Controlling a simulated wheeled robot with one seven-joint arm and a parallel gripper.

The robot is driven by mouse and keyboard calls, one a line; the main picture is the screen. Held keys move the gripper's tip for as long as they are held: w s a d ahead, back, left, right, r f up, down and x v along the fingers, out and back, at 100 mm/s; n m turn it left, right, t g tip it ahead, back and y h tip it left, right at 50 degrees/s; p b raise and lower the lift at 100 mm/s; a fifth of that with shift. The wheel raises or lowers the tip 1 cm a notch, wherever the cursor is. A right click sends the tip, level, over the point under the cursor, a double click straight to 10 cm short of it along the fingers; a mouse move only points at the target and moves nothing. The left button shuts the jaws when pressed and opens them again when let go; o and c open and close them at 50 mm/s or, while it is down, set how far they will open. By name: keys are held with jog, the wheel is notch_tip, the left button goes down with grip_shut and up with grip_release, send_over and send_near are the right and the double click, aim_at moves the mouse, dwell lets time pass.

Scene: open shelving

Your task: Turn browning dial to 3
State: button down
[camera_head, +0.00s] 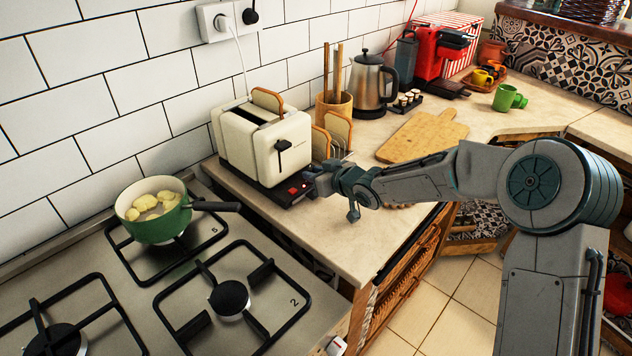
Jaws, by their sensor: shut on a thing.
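A cream toaster (264,145) with a dark base stands on the counter by the tiled wall. A slice of bread (267,100) sticks up from its slot. A black lever (283,147) is on its front face. Red controls (293,190) show low on the front of the base. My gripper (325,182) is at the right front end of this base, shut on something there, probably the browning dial. The dial and its numbers are hidden or too small to read.
A stove with a green pot (157,223) is at left. A bread rack (338,130), utensil holder (334,110), kettle (368,82) and cutting board (423,135) stand behind and right of my gripper. The counter front (345,235) is clear.

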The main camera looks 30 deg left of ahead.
jog(key=shift+s+a+f+m+t+h+b, duration=0.15)
jog(key=shift+m+t+h+b, duration=0.4)
jog(key=shift+b, duration=2.7)
jog(key=shift+s+a+f+m+t+h+b, duration=0.2)
jog(key=shift+m+t+b, duration=0.5)
jog(key=shift+b, duration=2.55)
jog(key=shift+s+f+m+t+h+b, duration=0.15)
jog(key=shift+m+t+h+b, duration=0.4)
jog(key=shift+b, duration=2.7)
jog(key=m+t+b, duration=0.1)
jog(key=b, duration=0.4)
jog(key=shift+a+r+h+b, duration=0.1)
jog(key=shift+r+h+b, duration=0.05)
jog(key=shift+h+b, duration=0.25)
jog(key=m+h+b, duration=0.1)
jog(key=b, duration=0.1)
jog(key=m+t+h+b, duration=0.1)
jog(key=b, duration=0.2)
jog(key=shift+s+a+r+t+b, duration=0.15)
jog(key=shift+t+b, duration=0.15)
jog(key=shift+a+r+m+t+h+b, duration=0.15)
jog(key=shift+m+t+h+b, duration=0.25)
jog(key=shift+m+h+b, duration=0.9)
jog(key=c, duration=1.3)
grip_release()
jog(key=shift+o, duration=0.2)
jog(key=shift+r+y+p, duration=0.15)
jog(key=shift+y+p, duration=0.15)
jog(key=shift+p, duration=0.05)
